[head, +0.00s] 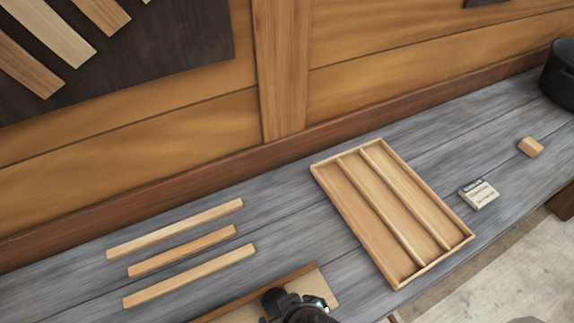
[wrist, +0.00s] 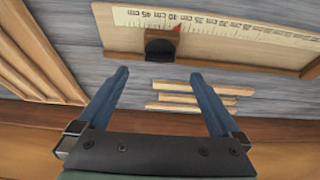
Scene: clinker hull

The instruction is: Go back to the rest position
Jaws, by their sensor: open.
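My gripper (wrist: 160,76) is open, with its two blue fingers spread wide and nothing between them. In the wrist view, three thin wooden strips (wrist: 190,98) lie beyond the fingers on the grey bench. In the head view the same strips (head: 182,250) lie side by side at the lower left, apart from each other. A dark mechanical shape (head: 295,305) at the bottom edge of the head view partly covers a wooden board (head: 318,284); I cannot tell whether it is part of my arm. The fingers do not show clearly in the head view.
A divided wooden tray (head: 327,187) stands empty mid-bench. A small labelled box (head: 478,194), a wooden block (head: 530,147) and a dark pot (head: 560,80) are at the right. The wrist view shows a scale board (wrist: 240,25) with a black block (wrist: 160,46). A panelled wall backs the bench.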

